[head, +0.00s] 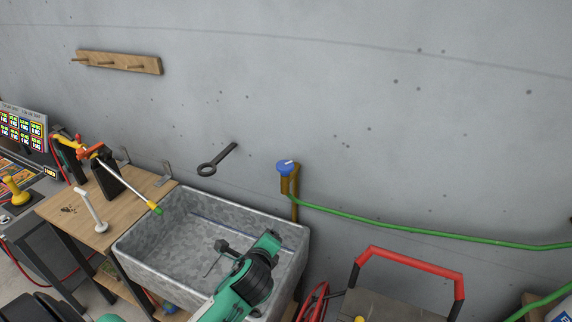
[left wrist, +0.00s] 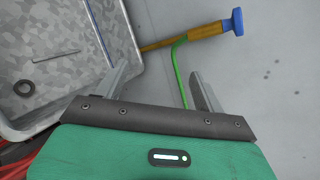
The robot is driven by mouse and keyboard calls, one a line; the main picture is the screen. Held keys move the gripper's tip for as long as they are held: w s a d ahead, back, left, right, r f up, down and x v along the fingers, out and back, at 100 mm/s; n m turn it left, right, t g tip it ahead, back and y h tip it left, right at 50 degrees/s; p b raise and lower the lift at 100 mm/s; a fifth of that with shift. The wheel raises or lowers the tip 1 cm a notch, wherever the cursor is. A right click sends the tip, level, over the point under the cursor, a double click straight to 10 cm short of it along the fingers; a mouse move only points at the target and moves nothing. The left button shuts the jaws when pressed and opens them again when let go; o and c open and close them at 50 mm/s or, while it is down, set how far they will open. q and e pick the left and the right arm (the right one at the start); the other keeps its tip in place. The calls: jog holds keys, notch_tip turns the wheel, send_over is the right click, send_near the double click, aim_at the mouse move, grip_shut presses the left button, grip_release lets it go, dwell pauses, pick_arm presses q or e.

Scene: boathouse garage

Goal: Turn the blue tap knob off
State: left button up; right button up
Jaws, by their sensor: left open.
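The blue tap knob (head: 285,168) sits on top of an upright brass pipe (head: 294,200) by the wall, just behind the right end of the metal basin. A pale pointer mark shows on its face. The knob also shows in the left wrist view (left wrist: 237,22), at the upper right. My left gripper (left wrist: 168,82) is open and empty. Its two fingers are apart, and the knob lies beyond and to the right of them, not between them. In the head view my left arm reaches over the basin, below the knob; its fingertips are hard to make out. My right gripper is not in view.
A green hose (head: 420,231) runs from the tap along the wall to the right. The galvanized basin (head: 150,262) lies left of the tap. A wooden bench (head: 65,208) with tools stands further left. A red-handled cart (head: 410,259) stands at lower right. The wall above the knob is clear.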

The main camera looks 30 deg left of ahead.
aim_at(286, 161)
pick_arm(q)
jog(key=w+a+r+m+t, duration=0.1)
jog(key=w+r+m+t, duration=0.4)
jog(key=w+r+m, duration=0.55)
jog(key=shift+m+y, duration=0.3)
jog(key=shift+m, duration=0.35)
jog(key=p+x, duration=0.1)
jog(key=x, duration=0.3)
jog(key=f+p+x, duration=0.1)
jog(key=x, duration=0.2)
jog(key=p+x, duration=0.1)
jog(key=x, duration=0.3)
jog(key=shift+w+a+f+p, duration=0.25)
jog(key=shift+a+f+p, duration=0.05)
jog(key=shift+f, duration=0.1)
jog(key=shift+x, duration=0.75)
jog(key=shift+f, duration=0.1)
jog(key=c, duration=1)
